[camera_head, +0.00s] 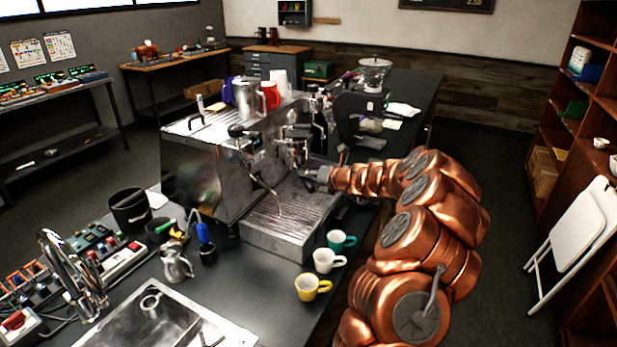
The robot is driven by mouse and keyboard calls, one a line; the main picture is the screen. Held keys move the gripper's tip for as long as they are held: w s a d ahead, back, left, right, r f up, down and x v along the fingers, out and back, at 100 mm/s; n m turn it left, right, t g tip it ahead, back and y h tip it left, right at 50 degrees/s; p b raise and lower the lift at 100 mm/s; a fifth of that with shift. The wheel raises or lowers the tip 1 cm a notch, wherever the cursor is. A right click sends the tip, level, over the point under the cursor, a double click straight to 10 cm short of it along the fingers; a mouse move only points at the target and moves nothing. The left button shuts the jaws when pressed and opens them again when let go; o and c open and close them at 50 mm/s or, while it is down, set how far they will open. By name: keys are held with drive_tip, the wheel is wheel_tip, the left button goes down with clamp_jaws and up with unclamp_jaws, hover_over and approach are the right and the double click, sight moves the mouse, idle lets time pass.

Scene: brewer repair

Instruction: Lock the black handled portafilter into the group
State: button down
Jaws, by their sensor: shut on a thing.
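The espresso machine (205,165) stands on the dark counter, its working side turned to the right. Its group area (293,133) is on that side, above the drip tray (262,222). My copper arm reaches in from the lower right. My gripper (312,178) is at the machine's front, just below and beside the group, above the far part of the drip tray. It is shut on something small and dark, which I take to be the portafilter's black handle. The portafilter's basket is hidden or too small to make out, so I cannot tell whether it sits in the group.
Teal, white and yellow cups (327,260) stand between the drip tray and my arm. A steel pitcher (175,262), a black bin (130,210) and a sink (150,318) are nearer. A grinder (362,115) stands behind my gripper. Cups and a pitcher top the machine.

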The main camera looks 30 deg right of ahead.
drive_tip(key=shift+d+n+y, duration=0.7)
drive_tip(key=shift+n+y, duration=0.1)
drive_tip(key=shift+y, duration=0.1)
drive_tip(key=shift+d, duration=0.1)
drive_tip(key=shift+d+r+n+g+y, duration=0.1)
drive_tip(key=shift+d+n+g+y, duration=0.5)
drive_tip(key=shift+n+y, duration=0.15)
drive_tip(key=shift+w+d+n+g+y, duration=0.15)
drive_tip(key=shift+d+n+g+y, duration=0.25)
drive_tip(key=shift+d+n+y, duration=0.3)
drive_tip(key=shift+w+d+n+g+y, duration=0.2)
drive_tip(key=shift+d+n+g+y, duration=0.3)
drive_tip(key=shift+d+n+y, duration=0.2)
